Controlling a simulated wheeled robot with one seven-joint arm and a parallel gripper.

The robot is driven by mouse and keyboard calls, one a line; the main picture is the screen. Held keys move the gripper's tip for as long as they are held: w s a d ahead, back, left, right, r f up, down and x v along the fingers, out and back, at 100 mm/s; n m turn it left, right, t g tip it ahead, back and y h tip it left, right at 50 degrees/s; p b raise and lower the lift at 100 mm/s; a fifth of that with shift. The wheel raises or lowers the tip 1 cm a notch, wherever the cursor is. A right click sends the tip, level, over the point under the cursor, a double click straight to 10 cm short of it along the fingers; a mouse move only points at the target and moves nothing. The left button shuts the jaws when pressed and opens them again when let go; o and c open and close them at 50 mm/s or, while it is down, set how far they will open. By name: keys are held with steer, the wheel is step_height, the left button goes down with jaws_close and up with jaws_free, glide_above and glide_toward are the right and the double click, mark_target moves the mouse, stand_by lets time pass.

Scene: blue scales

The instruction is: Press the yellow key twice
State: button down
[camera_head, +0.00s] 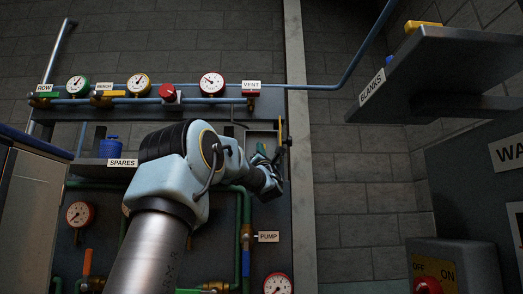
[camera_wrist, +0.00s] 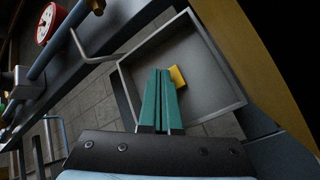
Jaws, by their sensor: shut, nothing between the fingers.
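A small yellow block-like piece, which looks like the yellow key (camera_wrist: 178,77), shows in the wrist view inside a shallow grey framed box (camera_wrist: 213,100). My gripper (camera_wrist: 161,72) has its two green fingers pressed together, with nothing between them. The fingertips reach into the box outline and overlap the left side of the yellow piece in the picture. I cannot tell whether they touch it. In the head view my gripper (camera_head: 263,152) is by the right edge of the pipe panel, and the yellow piece is not clearly visible there.
A gauge panel with blue pipes (camera_head: 130,101) and a red knob (camera_head: 169,94) is above and left. A "BLANKS" shelf (camera_head: 455,55) with a yellow item (camera_head: 422,26) juts out at upper right. An OFF/ON box (camera_head: 470,262) with a red button stands at lower right.

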steer(key=shift+a+f+b, duration=0.25)
steer(key=shift+f+b, duration=0.05)
steer(key=shift+b, duration=0.2)
steer(key=shift+s+d, duration=0.2)
steer(key=shift+s, duration=0.1)
steer(key=s+b, duration=0.5)
steer(key=shift+a+b, duration=0.1)
steer(key=shift+b, duration=0.25)
steer(key=shift+s, duration=0.1)
stand_by(0.5)
